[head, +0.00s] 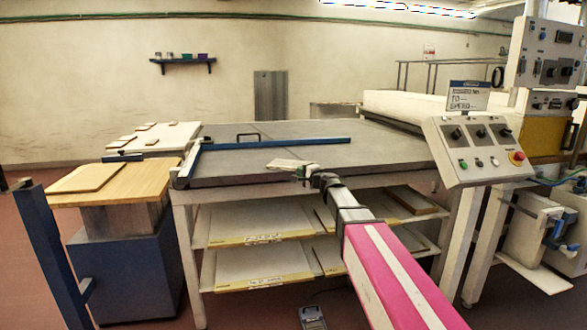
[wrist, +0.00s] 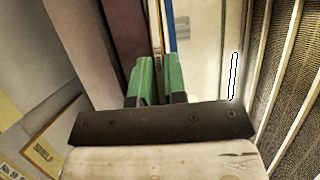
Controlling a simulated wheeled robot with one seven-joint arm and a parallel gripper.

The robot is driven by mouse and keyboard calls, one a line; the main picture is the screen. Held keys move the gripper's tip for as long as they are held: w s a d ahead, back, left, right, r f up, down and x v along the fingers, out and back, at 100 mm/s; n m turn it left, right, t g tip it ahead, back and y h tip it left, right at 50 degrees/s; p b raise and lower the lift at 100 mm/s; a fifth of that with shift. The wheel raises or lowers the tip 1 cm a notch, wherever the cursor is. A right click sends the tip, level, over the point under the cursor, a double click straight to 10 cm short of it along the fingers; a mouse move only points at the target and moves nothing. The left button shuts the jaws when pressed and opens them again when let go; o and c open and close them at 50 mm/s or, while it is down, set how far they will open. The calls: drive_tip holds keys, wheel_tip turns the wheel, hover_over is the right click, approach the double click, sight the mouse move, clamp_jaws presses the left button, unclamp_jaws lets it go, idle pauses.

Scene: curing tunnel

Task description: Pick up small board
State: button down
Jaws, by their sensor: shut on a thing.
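A small pale board (head: 286,164) is at the tip of my gripper (head: 303,174) in the head view, over the front part of the grey table. The green fingers of my gripper (wrist: 161,86) are closed on it in the wrist view. There the board seems to show only as a thin edge between the fingers, so its face is hidden. I cannot tell in the head view whether the board touches the tabletop.
The grey table (head: 380,148) carries a blue bar (head: 280,143) with a black handle. Shelves (head: 255,222) below hold large flat boards. A wooden-topped stand (head: 140,177) and a pale table with several small pieces (head: 180,134) are left. A control panel (head: 478,150) stands right.

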drive_tip(key=s+a+r, duration=0.8)
drive_tip(key=r, duration=0.3)
drive_tip(key=shift+s, duration=0.15)
drive_tip(key=shift+a, duration=0.1)
idle(0.3)
